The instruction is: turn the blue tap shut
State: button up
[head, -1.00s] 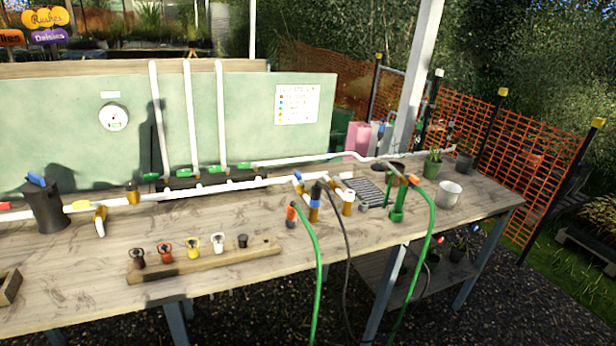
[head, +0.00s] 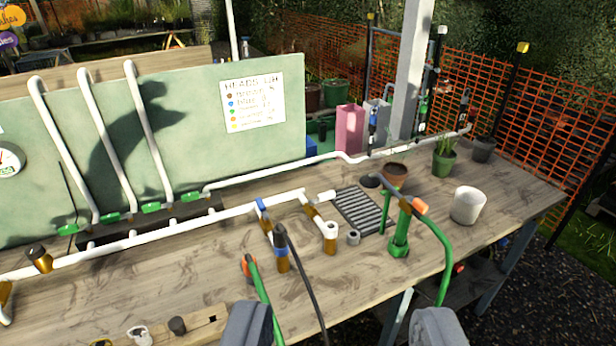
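A small blue tap handle (head: 262,204) sits on a brass-coloured branch of the white pipe (head: 160,237), near the middle of the bench. Its exact turn angle is too small to tell. A brass upright with a dark top and blue band (head: 281,251) stands just in front of it, with a black hose running from it. My gripper (head: 342,328) shows as two grey fingers at the bottom edge, wide apart, with nothing visible between them. It is nearer the camera than the tap and not touching it.
A green hose with an orange end (head: 250,268) rises left of the black hose. A green standpipe (head: 400,235) with an arched hose stands right.

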aim_at(262, 208)
jog(key=u, duration=0.2)
jog(key=i, duration=1.25)
jog(key=u, duration=0.7)
